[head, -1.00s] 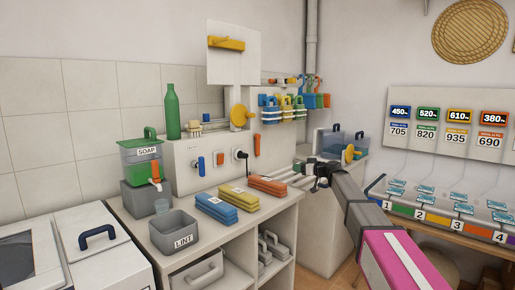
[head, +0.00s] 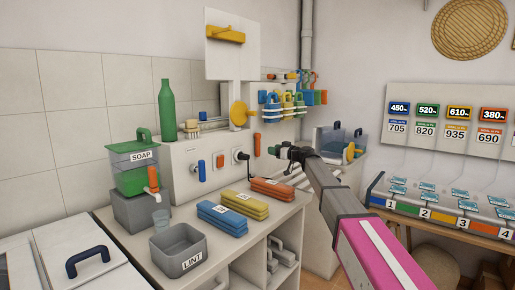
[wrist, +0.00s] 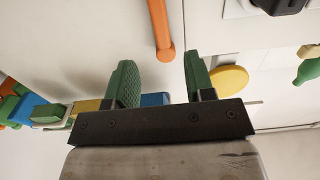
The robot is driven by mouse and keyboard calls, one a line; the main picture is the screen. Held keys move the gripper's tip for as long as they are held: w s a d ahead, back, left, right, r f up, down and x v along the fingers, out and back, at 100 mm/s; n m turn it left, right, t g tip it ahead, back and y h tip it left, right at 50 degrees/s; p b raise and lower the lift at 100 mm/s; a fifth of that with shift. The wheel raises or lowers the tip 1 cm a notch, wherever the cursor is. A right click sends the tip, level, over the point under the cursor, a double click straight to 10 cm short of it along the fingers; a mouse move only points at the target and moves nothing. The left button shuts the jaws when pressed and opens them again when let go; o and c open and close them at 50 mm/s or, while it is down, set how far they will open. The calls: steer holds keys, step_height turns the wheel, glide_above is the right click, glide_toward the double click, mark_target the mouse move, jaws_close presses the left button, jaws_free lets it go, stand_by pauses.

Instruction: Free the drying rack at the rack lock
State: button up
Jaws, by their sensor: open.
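My gripper (head: 275,151) is open and empty, a little right of an orange upright handle (head: 257,144) on the white wall panel. In the wrist view the green-padded fingers (wrist: 160,78) stand apart. The orange handle (wrist: 162,30) lies ahead of the gap between them and does not touch them. No label reads "rack lock", so I cannot tell whether this handle is it. A white board (head: 226,62) with a yellow handle (head: 226,35) stands above the panel, with a yellow round knob (head: 239,114) below it. I cannot tell which part is the drying rack.
The counter below holds blue (head: 222,219), yellow (head: 245,204) and orange (head: 272,189) stacks, a grey LINT bin (head: 178,248) and a green SOAP dispenser (head: 131,173). A black-knobbed fitting (head: 240,155) is left of the orange handle. Colourful hanging items (head: 287,103) are behind the gripper.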

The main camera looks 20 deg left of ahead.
mark_target(259, 146)
steer(key=x, duration=1)
jaws_close()
